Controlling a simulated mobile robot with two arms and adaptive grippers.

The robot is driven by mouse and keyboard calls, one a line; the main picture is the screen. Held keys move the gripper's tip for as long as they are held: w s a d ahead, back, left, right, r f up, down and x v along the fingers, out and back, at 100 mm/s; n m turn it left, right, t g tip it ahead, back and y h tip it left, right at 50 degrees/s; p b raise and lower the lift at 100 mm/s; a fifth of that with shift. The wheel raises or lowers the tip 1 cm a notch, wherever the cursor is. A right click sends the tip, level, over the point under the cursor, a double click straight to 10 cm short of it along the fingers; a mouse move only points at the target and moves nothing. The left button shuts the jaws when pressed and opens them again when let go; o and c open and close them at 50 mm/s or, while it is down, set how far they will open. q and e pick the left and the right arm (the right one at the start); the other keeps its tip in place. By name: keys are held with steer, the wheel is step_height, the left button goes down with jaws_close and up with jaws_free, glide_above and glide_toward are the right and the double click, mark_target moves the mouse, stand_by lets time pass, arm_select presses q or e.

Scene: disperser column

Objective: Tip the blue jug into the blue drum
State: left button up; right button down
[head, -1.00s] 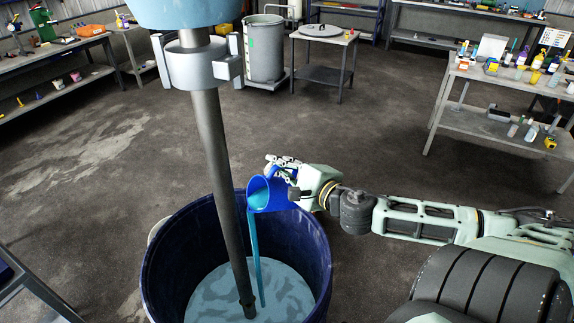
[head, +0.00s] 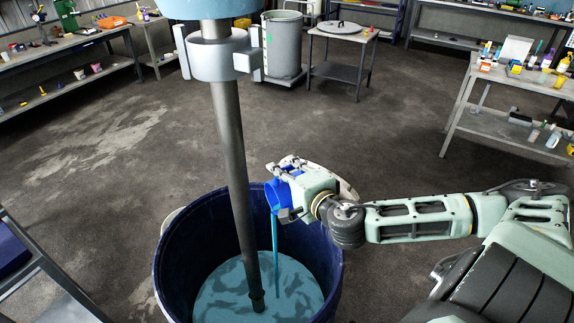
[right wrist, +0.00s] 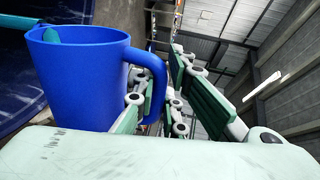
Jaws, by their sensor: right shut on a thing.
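The blue jug (head: 277,194) is tilted over the right part of the blue drum's opening. A thin stream of blue-green liquid (head: 275,250) runs from it down into the blue drum (head: 323,252). Blue liquid with darker patches (head: 215,297) lies in the drum. My right gripper (head: 284,186) is shut on the jug and partly hides it. In the right wrist view the jug (right wrist: 85,85) shows large, its handle (right wrist: 152,80) towards the gripper's fingers (right wrist: 150,105), with blue-green liquid at its lip. My left gripper is not in view.
The grey disperser shaft (head: 236,190) stands in the drum, left of the jug, under a grey collar (head: 218,60). A grey bin (head: 283,45), a small table (head: 340,72) and workbenches stand further back. The floor between is clear.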

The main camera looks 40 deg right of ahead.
steer(key=shift+a+r+n+p, duration=0.1)
steer(key=shift+a+n+p, duration=0.2)
steer(key=shift+p, duration=0.5)
steer(key=shift+w+f+n+p, duration=0.1)
steer(key=shift+f+n+p, duration=0.1)
steer(key=shift+n+p, duration=0.35)
steer(key=shift+a+f+h, duration=0.25)
steer(key=shift+h, duration=0.05)
steer(key=shift+f+n, duration=0.2)
steer(key=shift+n, duration=0.15)
steer(key=shift+a+f, duration=0.15)
steer(key=shift+f, duration=0.05)
steer(key=shift+f+n, duration=0.1)
steer(key=shift+n, duration=0.2)
stand_by(0.4)
